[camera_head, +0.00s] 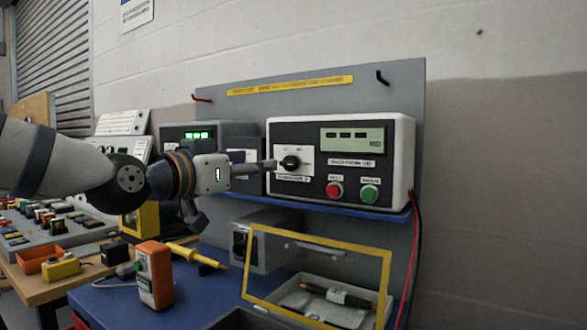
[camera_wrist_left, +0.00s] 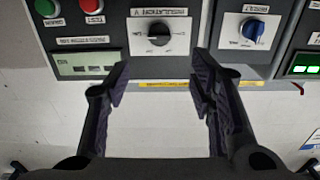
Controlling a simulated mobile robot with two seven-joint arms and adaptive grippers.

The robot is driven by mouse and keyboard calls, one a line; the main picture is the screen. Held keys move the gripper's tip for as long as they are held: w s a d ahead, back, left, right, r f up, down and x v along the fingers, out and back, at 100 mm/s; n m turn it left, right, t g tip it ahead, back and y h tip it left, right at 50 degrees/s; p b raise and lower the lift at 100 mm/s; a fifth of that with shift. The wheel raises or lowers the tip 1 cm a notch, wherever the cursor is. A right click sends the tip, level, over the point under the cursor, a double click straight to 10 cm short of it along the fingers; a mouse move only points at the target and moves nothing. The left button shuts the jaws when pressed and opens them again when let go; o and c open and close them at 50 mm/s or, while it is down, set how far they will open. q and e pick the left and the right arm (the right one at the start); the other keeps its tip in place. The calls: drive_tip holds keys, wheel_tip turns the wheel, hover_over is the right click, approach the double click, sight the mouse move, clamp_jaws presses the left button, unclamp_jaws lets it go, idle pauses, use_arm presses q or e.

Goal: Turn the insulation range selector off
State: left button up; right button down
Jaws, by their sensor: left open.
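The insulation range selector is a round black knob (camera_head: 290,162) on a white plate at the left of the white-edged tester box (camera_head: 400,160). In the left wrist view, the knob (camera_wrist_left: 159,35) appears upside down at top centre, its pointer setting too small to read. My left gripper (camera_head: 268,166) comes in from the left, with its fingertips close beside the knob in the picture. In the left wrist view, its two dark fingers (camera_wrist_left: 160,82) are apart with nothing between them, and the knob lies beyond the gap, apparently untouched. My right gripper is not in view.
The tester has a red button (camera_head: 335,190), a green button (camera_head: 369,193) and a display (camera_head: 352,139). A grey unit with a blue knob (camera_wrist_left: 253,31) stands beside it. Below are a yellow-framed case (camera_head: 388,275), an orange meter (camera_head: 154,275) and a blue bench mat (camera_head: 195,300).

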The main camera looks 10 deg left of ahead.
sight(286, 164)
use_arm(q)
drive_tip(key=x, duration=0.3)
drive_tip(key=f+b+x, duration=0.1)
drive_tip(key=x, duration=0.5)
drive_tip(key=shift+w+d+f+b, duration=0.15)
drive_tip(key=shift+w+b, duration=0.2)
drive_tip(key=shift+b, duration=0.05)
drive_tip(key=shift+w+d+r, duration=0.2)
drive_tip(key=shift+w, duration=0.25)
drive_tip(key=c, duration=1.2)
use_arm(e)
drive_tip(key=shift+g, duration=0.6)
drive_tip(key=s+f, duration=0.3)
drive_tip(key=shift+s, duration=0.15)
